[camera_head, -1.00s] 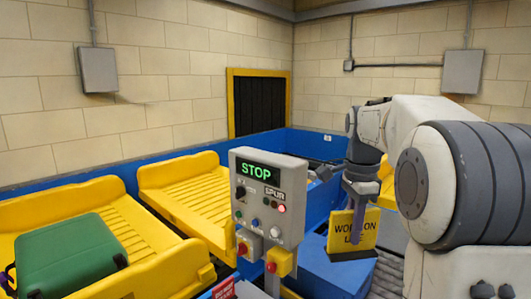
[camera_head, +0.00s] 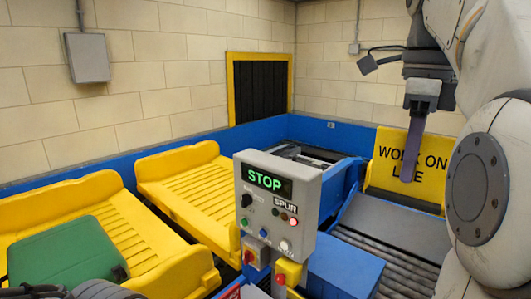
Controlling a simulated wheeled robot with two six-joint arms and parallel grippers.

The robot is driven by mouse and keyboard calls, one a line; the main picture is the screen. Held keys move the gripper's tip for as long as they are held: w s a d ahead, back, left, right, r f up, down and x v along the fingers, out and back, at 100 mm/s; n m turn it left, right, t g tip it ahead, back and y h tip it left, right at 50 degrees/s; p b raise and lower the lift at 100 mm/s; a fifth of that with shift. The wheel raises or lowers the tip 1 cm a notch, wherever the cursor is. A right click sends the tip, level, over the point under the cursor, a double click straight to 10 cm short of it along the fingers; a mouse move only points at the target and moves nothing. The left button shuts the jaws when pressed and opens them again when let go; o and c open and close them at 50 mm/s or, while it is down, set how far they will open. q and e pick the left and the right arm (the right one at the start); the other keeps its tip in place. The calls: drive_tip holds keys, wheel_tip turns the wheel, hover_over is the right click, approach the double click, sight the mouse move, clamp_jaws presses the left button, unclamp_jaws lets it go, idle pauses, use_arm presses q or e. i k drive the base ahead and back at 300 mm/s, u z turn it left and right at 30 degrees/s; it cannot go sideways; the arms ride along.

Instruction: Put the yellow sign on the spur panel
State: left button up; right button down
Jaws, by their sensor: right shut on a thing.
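The yellow sign (camera_head: 378,178) with black lettering "WORK ON" and a partly covered second line is at the right. My right gripper (camera_head: 408,172) is shut on it, with a finger in front of the lettering. The sign is upright, above the grey conveyor area. The spur panel (camera_head: 308,205) is a grey box on a post at lower centre, with a green STOP display, a SPUR label, knobs and buttons. The sign is apart from it, to its right. My left gripper is not in view; dark parts of my left arm show at the bottom left edge.
A blue box (camera_head: 345,268) stands right of the panel post, beside a roller conveyor (camera_head: 385,250). Yellow trays (camera_head: 185,190) stand on the left, one with a green suitcase (camera_head: 65,252). A dark hatch (camera_head: 258,90) is in the back wall.

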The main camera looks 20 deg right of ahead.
sight(274, 161)
drive_tip(key=i, duration=1.1)
